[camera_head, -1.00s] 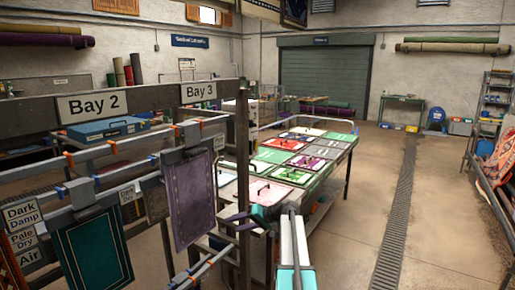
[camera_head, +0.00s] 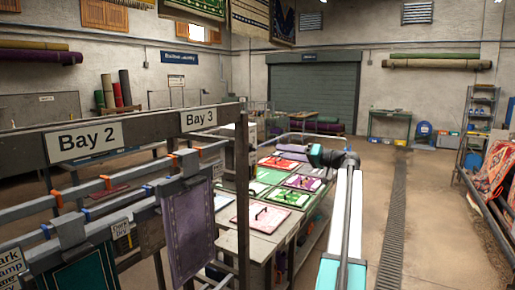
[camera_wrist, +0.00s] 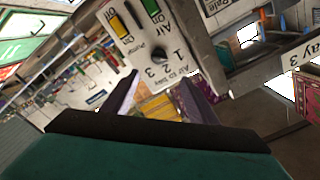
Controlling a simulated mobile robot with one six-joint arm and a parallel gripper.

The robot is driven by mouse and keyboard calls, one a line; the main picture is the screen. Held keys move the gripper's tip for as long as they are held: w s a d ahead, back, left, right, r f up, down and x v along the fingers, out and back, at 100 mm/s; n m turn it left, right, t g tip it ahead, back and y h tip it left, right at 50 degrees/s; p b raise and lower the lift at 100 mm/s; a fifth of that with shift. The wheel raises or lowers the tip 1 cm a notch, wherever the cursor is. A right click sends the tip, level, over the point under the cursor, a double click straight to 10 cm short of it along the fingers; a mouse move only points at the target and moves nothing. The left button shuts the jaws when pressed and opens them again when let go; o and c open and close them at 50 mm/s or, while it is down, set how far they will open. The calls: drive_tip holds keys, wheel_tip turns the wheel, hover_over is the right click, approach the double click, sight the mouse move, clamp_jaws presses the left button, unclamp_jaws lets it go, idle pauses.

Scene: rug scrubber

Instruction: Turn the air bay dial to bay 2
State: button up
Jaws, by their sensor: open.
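The air bay dial (camera_wrist: 158,53) is a small dark knob on a white control panel (camera_wrist: 146,30) in the upper middle of the wrist view. "Air to bay" and the numbers 1, 2 and 3 are printed around it, with "Purge" on its other side. I cannot tell exactly where its pointer stands. My gripper (camera_wrist: 160,78) is open, its two dark fingers spread below the dial in the picture, with no visible contact. In the head view my arm's end shows over the tables, and I cannot make out the dial there.
A yellow switch (camera_wrist: 118,25) and a green switch (camera_wrist: 150,7) sit on the same panel. Grey racks under the Bay 2 sign (camera_head: 85,142) and Bay 3 sign (camera_head: 199,119) fill the left, with hanging rugs. The floor on the right (camera_head: 435,215) is clear.

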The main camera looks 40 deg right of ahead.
sight(254, 148)
drive_tip(key=shift+w, duration=0.1)
idle(0.3)
drive_tip(key=p+x, duration=0.4)
drive_tip(key=x, duration=0.9)
drive_tip(key=shift+w, duration=0.25)
drive_tip(key=c, duration=0.9)
drive_tip(key=shift+a+f, duration=0.1)
drive_tip(key=shift+a, duration=0.15)
drive_tip(key=shift+c, duration=0.8)
drive_tip(key=shift+d, duration=0.15)
